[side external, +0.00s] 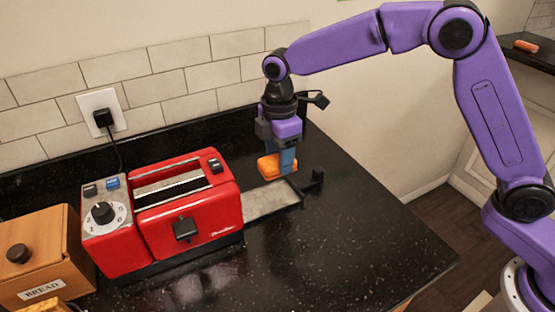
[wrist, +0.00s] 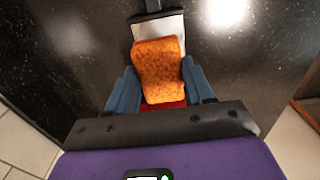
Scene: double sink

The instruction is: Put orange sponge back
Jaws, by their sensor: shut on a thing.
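An orange, rough-surfaced block (side external: 271,167), which I take for the orange sponge, is gripped between the blue fingers of my gripper (side external: 283,160). In the wrist view the block (wrist: 158,66) sits between the two fingers of my gripper (wrist: 160,88). It looks a little above a grey metal tray (side external: 268,201) that sticks out from the right side of the red toaster (side external: 187,210). The tray also shows in the wrist view (wrist: 173,26). I cannot tell whether the block touches it. A red patch shows below the block in the wrist view.
The toaster stands on a black speckled counter (side external: 350,225), corded to a wall outlet (side external: 101,110). A brown box labelled BREAD (side external: 40,255) is at lower left. A dark handle (side external: 317,175) stands at the tray's right end. An orange-brown thing (side external: 526,46) lies on a far-right shelf. The counter's right side is clear.

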